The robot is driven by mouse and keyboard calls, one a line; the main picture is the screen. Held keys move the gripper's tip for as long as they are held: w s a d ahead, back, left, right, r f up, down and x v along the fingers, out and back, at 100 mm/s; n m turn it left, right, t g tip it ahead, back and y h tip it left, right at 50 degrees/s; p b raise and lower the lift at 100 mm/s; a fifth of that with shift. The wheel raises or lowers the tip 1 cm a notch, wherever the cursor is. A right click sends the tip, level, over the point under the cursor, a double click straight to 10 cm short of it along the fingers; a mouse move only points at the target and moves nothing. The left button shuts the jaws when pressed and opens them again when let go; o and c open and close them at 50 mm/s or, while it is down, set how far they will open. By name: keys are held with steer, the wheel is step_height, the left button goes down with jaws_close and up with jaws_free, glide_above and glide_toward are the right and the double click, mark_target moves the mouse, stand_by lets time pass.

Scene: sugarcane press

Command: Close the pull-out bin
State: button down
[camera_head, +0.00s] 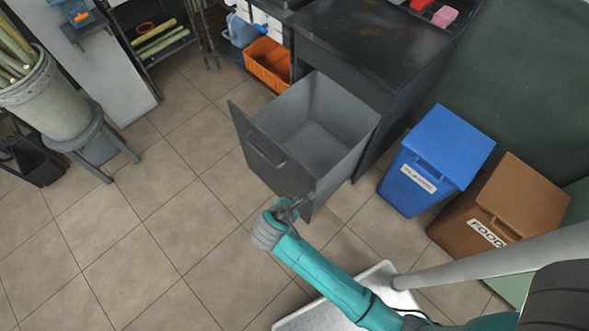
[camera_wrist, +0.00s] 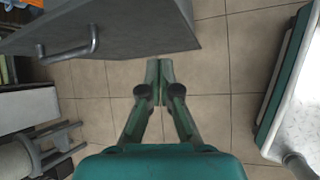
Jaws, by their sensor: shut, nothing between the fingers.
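The pull-out bin (camera_head: 320,112) is a grey open-topped drawer standing well out from the dark cabinet (camera_head: 385,70). It looks empty inside. Its dark front panel carries a bar handle (camera_head: 266,155), which also shows at the upper left of the wrist view (camera_wrist: 70,50). My gripper (camera_head: 295,203) is by the lower right corner of the front panel in the head view. In the wrist view my gripper (camera_wrist: 158,70) is shut, its fingertips together over floor tiles, beside the panel's corner. I cannot tell whether it touches the panel.
A blue bin (camera_head: 436,160) and a brown food bin (camera_head: 502,210) stand right of the cabinet. An orange crate (camera_head: 268,64) sits on a shelf behind. A bucket of cane (camera_head: 45,98) stands on a stool at left.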

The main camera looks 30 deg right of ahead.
steer(key=w+a+r+n+g+h, duration=0.2)
steer(key=w+a+r+h, duration=0.1)
steer(key=w+a+r, duration=0.3)
glide_toward(301, 170)
steer(key=x, duration=0.5)
steer(key=shift+a+f, duration=0.25)
steer(key=shift+f, duration=0.2)
steer(key=shift+w+d, duration=0.25)
steer(key=shift+d, duration=0.45)
steer(key=shift+d, duration=0.1)
